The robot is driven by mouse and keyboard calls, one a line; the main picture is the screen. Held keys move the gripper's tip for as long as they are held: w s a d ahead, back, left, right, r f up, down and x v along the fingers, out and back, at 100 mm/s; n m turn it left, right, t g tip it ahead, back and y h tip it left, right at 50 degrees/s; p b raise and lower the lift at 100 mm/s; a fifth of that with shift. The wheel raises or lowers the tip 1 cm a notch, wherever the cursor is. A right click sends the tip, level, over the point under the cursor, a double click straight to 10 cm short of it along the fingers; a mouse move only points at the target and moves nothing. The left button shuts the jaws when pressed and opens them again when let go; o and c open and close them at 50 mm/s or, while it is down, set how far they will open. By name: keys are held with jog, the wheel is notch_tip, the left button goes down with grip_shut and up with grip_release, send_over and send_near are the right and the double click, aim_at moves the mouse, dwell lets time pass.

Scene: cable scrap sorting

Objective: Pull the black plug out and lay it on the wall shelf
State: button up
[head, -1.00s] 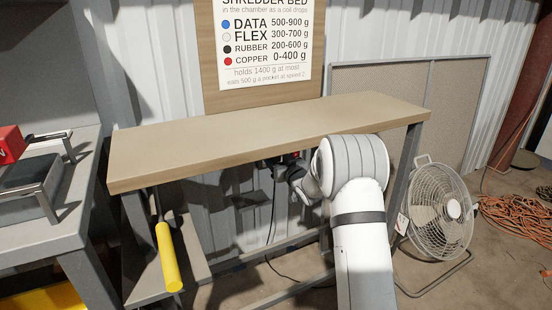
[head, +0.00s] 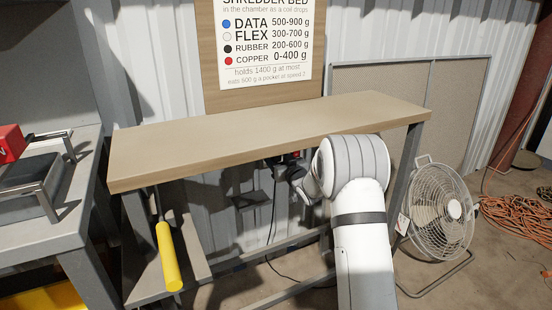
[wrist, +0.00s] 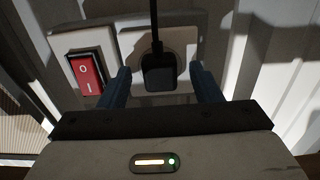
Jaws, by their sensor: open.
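The black plug (wrist: 159,74) sits in a pale wall socket plate (wrist: 184,45) in the wrist view, with its dark cord running up the picture. My gripper (wrist: 161,80) is open, one finger on each side of the plug. Gaps show between the fingers and the plug. In the head view my arm reaches under the wooden tabletop, and the gripper and plug are mostly hidden there. A small dark ledge (head: 250,198) on the wall below the tabletop may be the wall shelf; it looks empty.
A red rocker switch (wrist: 86,74) is beside the socket, close to the left finger. The wooden tabletop (head: 270,140) hangs over my wrist. A yellow-handled tool (head: 168,256) hangs at the left. A fan (head: 440,210) stands at the right.

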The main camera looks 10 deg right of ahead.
jog(key=shift+c, duration=0.5)
grip_shut()
dwell(0.3)
jog(key=shift+s, duration=0.15)
jog(key=shift+b+v, duration=0.4)
jog(key=shift+v, duration=2.45)
jog(key=s+a+f, duration=0.2)
jog(key=a+f, duration=0.6)
jog(key=a, duration=0.1)
jog(key=shift+f, duration=0.4)
jog(key=shift+s+a, duration=0.1)
